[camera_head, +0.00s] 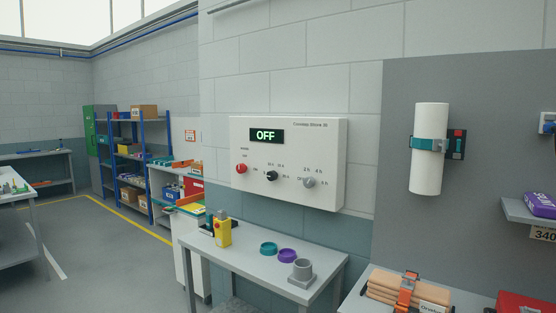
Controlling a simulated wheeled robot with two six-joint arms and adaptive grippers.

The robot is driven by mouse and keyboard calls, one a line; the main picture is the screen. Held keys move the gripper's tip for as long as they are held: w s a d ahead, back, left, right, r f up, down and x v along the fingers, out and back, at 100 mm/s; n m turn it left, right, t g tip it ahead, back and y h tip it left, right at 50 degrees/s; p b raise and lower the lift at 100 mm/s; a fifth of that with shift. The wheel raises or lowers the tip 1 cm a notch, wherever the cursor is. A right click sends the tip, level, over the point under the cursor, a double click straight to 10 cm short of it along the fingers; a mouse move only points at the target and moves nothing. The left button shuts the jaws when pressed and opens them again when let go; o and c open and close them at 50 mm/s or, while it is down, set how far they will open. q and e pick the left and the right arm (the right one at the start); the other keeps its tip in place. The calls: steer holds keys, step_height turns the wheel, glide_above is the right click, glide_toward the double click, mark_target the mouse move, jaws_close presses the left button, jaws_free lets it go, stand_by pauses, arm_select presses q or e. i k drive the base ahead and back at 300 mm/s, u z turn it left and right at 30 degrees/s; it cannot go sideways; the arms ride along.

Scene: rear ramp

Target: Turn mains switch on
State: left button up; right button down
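A white control panel (326,149) is mounted on the block wall in the middle of the view. Its dark display (267,135) reads OFF in light letters. Below the display are a red round control (241,169) at the left, a black knob (272,176) in the middle and a grey knob (309,183) at the right. The small labels around them are mostly too small to read, so I cannot tell for sure which control is the mains switch. Neither of my grippers shows in the view.
A grey table (238,259) stands below the panel. On it are a yellow control box (222,230), a teal ring (268,248), a purple ring (287,256) and a grey fitting (302,272). At right, a white cylinder (429,150) hangs on a grey board. Open floor lies left.

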mark_target(241, 168)
steer(key=u, duration=0.2)
steer(key=i, duration=0.35)
steer(key=u, duration=0.8)
steer(key=i, duration=1.05)
steer(key=z, duration=0.4)
steer(key=i, duration=0.85)
steer(key=z, duration=0.8)
